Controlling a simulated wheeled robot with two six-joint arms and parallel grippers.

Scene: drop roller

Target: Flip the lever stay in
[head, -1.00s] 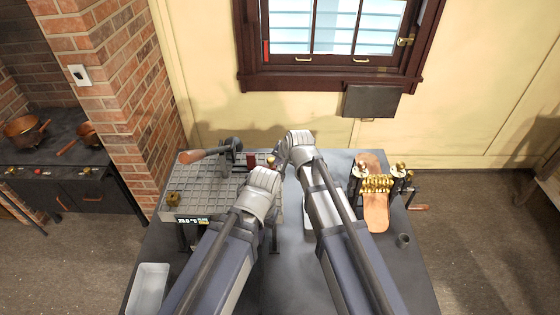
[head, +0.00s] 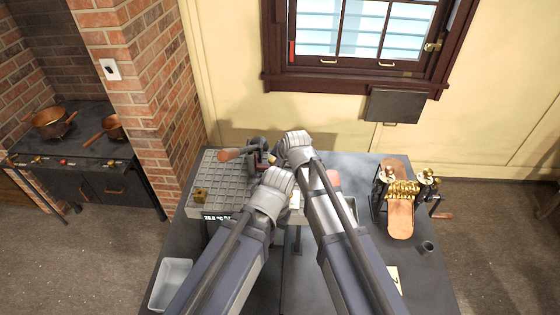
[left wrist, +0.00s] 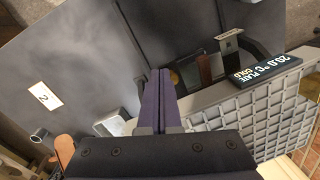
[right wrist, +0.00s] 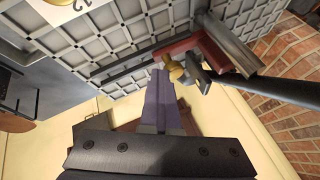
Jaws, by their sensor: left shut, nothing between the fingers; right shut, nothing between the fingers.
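The right wrist view shows a dark red bar (right wrist: 165,52) on the plate's edge, a small brass knob (right wrist: 175,67) and a black lever arm (right wrist: 285,90). I cannot tell for sure which piece is the lever stay. My right gripper (right wrist: 160,76) is shut and empty, its tips close to the brass knob; contact is unclear.
A roller machine (head: 402,190) with brass gears and a copper-coloured board stands at the table's right, with a small dark cup (head: 428,247) nearby. A white tray (head: 171,285) is at the front left. A small brass block (head: 201,194) sits on the plate's left.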

